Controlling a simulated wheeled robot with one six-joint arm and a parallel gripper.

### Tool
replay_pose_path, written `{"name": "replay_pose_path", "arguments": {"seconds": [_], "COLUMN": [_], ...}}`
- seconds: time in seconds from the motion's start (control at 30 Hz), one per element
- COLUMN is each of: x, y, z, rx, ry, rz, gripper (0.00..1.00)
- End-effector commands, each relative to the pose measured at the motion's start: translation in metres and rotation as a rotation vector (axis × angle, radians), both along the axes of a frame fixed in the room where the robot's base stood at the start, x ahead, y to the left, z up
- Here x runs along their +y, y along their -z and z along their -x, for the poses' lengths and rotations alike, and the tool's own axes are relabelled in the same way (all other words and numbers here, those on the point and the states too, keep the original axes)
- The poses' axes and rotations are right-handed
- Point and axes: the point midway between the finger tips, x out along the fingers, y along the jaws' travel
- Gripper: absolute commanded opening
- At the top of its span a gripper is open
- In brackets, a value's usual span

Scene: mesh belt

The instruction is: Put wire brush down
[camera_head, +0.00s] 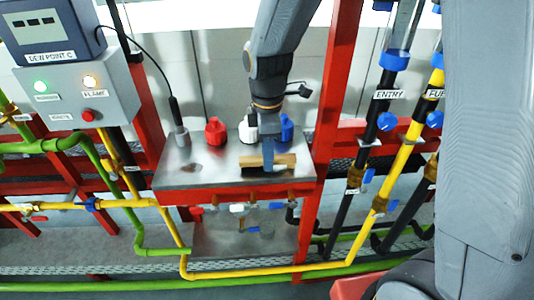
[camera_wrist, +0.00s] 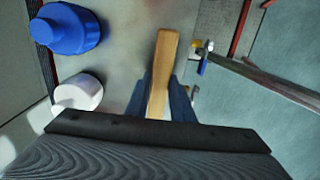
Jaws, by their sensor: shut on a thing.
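My gripper (camera_head: 267,160) is shut on the wire brush (camera_head: 285,160). The brush shows as a light wooden bar lying crosswise between the fingers, over the front part of the steel shelf top (camera_head: 222,172). In the wrist view the wooden bar (camera_wrist: 162,62) runs lengthwise between the two blue-grey fingers (camera_wrist: 160,95) and reaches beyond their tips. The bristles are hidden. I cannot tell whether the brush touches the shelf or is just above it.
Red (camera_head: 215,133), white (camera_head: 247,130) and blue (camera_head: 287,127) fittings stand along the back of the shelf. A cabled probe (camera_head: 180,135) stands at its left. A red post (camera_head: 330,110) rises at right. Valves (camera_head: 240,208) and pipes lie below the front edge.

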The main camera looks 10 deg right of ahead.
Motion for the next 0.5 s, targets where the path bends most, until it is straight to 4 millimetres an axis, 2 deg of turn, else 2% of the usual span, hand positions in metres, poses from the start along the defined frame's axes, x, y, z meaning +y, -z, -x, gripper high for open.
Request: {"name": "replay_pose_path", "arguments": {"seconds": [0.37, 0.4, 0.47, 0.5], "x": [-0.0004, -0.0004, -0.0003, -0.0003], "y": [0.0041, 0.0034, 0.0032, 0.0032], "z": [-0.0001, -0.0001, -0.0001, -0.0001], "rx": [0.0, 0.0, 0.0, 0.0], "ry": [0.001, 0.001, 0.001, 0.001], "rz": [0.0, 0.0, 0.0, 0.0], "gripper": [0.0, 0.28, 0.38, 0.4]}}
